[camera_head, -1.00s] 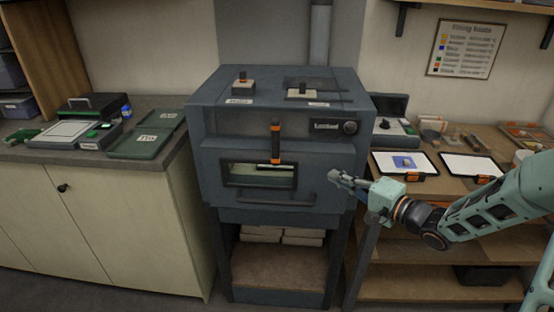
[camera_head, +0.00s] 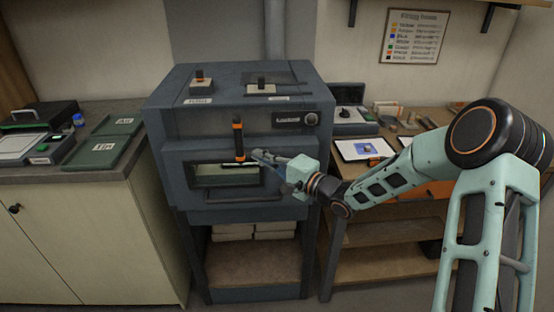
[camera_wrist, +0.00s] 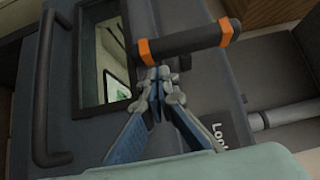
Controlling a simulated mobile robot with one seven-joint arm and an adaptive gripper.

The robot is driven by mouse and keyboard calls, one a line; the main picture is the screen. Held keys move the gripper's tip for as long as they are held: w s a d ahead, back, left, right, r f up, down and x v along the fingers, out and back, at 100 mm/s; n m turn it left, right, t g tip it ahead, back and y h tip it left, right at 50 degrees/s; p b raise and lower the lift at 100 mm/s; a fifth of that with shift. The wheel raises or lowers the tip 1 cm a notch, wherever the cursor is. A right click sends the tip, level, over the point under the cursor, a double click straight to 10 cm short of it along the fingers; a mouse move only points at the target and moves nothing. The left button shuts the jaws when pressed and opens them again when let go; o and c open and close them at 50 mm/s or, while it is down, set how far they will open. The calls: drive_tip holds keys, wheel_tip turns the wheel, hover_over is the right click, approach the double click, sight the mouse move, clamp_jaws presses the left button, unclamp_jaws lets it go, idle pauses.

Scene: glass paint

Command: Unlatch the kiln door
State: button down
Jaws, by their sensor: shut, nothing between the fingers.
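The kiln (camera_head: 180,130) is a dark grey box on a stand, with a windowed door on its front. The latch handle (camera_head: 238,138) is black with orange bands and stands upright above the window (camera_head: 225,174). A label reading "Locked" sits to its right. In the wrist view the latch handle (camera_wrist: 190,43) lies across the top, with the window (camera_wrist: 105,60) to its left. My gripper (camera_head: 256,153) is in front of the door, just right of the handle's lower end. In the wrist view my gripper's fingertips (camera_wrist: 158,80) are together just below the handle; contact cannot be told.
A dark door bar (camera_wrist: 42,90) runs along the door below the window. Two small switches stand on the kiln top (camera_head: 230,85). A wooden bench (camera_head: 400,145) with a tablet is at right. A counter (camera_head: 60,170) with green trays is at left.

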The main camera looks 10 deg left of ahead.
sight(239, 162)
drive_tip(key=shift+s+a, duration=0.25)
drive_tip(key=shift+a, duration=0.65)
